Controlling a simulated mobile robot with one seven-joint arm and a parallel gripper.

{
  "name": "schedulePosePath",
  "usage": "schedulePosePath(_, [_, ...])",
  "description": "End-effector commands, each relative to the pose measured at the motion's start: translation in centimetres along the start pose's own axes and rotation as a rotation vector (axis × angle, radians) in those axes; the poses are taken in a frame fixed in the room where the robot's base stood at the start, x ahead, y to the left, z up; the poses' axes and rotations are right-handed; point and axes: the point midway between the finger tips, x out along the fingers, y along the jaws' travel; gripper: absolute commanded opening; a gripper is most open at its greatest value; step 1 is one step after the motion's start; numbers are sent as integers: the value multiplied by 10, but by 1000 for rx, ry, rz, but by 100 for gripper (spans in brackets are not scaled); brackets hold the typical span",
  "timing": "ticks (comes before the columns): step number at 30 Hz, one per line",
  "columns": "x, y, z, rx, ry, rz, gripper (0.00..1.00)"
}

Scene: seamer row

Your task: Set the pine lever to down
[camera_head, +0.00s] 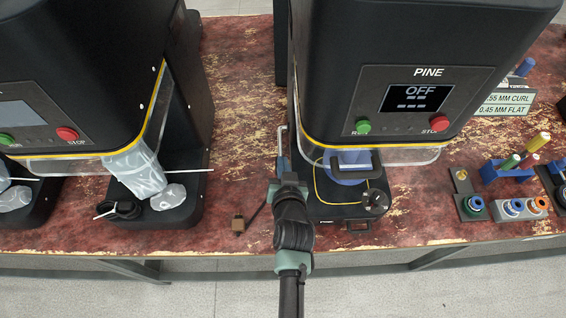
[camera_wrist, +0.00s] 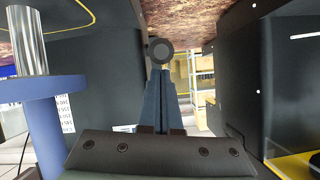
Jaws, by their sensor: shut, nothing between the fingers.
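The PINE machine (camera_head: 420,72) stands right of centre in the head view, its display reading OFF. A pale, thin bar shows at its left side, just beyond my gripper (camera_head: 283,165); I take it to be part of the pine lever (camera_head: 281,137). In the wrist view a round dark knob (camera_wrist: 160,51) sits right at the tips of my gripper (camera_wrist: 161,75). The fingers are shut together with nothing between them. They look close to the knob, but I cannot tell whether they touch it. My gripper hides much of the lever, and its position is unclear.
A second machine (camera_head: 75,70) with bagged items stands at left; a strip of bare table lies between the machines. Gauges and a blue holder (camera_head: 505,172) stand at right. A blue disc (camera_wrist: 32,95) is close in the wrist view.

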Motion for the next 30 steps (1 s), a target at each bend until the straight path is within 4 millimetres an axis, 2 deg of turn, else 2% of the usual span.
schedulePosePath(11, [0,0,3,0,2,-1,0])
schedulePosePath(30, [8,7,37,-8,158,-31,0])
